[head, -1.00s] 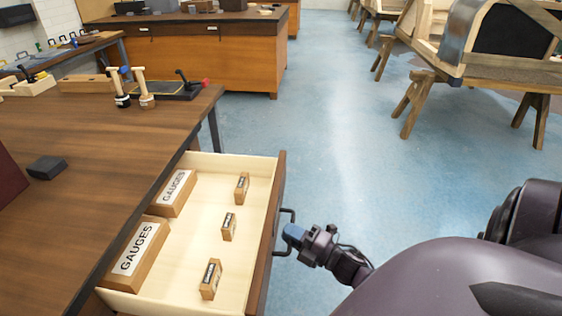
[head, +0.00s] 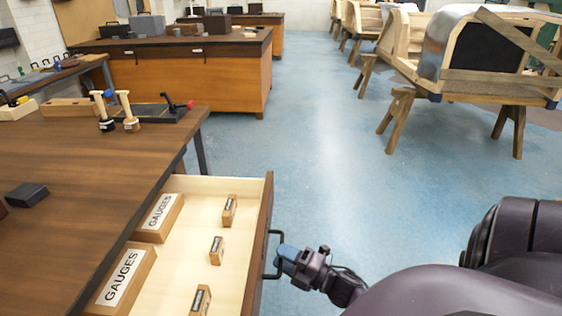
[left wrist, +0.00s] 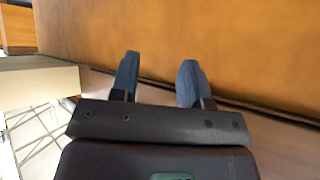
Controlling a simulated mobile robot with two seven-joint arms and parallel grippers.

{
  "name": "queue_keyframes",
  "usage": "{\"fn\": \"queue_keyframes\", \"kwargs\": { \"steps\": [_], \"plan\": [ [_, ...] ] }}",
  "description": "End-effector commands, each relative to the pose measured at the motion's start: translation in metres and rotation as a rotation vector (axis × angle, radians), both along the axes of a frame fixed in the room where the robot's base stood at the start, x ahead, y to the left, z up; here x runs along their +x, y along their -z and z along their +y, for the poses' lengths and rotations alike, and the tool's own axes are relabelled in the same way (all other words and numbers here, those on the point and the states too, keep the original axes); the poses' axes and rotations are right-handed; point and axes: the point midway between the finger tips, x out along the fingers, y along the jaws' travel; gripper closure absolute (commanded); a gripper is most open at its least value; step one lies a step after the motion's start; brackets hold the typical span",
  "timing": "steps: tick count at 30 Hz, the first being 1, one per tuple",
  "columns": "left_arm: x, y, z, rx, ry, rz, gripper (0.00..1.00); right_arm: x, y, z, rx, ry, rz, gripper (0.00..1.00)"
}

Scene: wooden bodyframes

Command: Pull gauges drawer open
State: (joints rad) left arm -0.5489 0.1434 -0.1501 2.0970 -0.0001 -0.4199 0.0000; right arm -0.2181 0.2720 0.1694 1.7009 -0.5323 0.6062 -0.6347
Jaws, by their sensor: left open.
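The gauges drawer (head: 190,262) stands open from the right side of the brown workbench (head: 75,185). It has a pale inside and a dark wooden front. Two wooden blocks labelled GAUGES (head: 157,218) and several small labelled blocks (head: 217,250) lie in it. A dark bar handle (head: 266,275) is on its front. My right gripper (head: 283,258) has its blue fingertips at this handle and appears closed on it; the fingers partly hide the bar. My left gripper (left wrist: 157,82) shows only in the left wrist view, open and empty, facing an orange-brown wooden surface (left wrist: 200,40).
Mallet-like tools (head: 128,112) and a dark box (head: 27,195) stand on the workbench. Another wooden bench (head: 180,78) is behind it. Wooden bodyframes on trestles (head: 490,60) stand at the right. The blue floor (head: 310,140) between is clear.

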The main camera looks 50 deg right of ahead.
Motion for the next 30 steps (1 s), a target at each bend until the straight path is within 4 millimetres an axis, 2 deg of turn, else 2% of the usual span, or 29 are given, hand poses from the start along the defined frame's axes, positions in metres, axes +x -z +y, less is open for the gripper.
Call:
{"fn": "queue_keyframes", "kwargs": {
  "steps": [9, 15, 21, 30],
  "plan": [
    [-0.002, 0.002, 0.002, 0.009, 0.007, 0.005, 0.57, -0.054, 0.011, -0.015, 0.000, 0.002, 0.005, 0.63],
    [-0.002, 0.002, 0.003, 0.010, 0.009, 0.006, 0.57, -0.081, 0.015, -0.022, 0.000, 0.003, 0.003, 0.63],
    [-0.002, 0.003, 0.003, 0.010, 0.009, 0.006, 0.57, -0.093, 0.017, -0.025, 0.000, 0.002, 0.002, 0.63],
    [0.000, 0.002, 0.000, 0.001, 0.002, 0.003, 0.57, -0.094, 0.017, -0.026, 0.000, 0.001, 0.001, 0.63]
  ]
}}
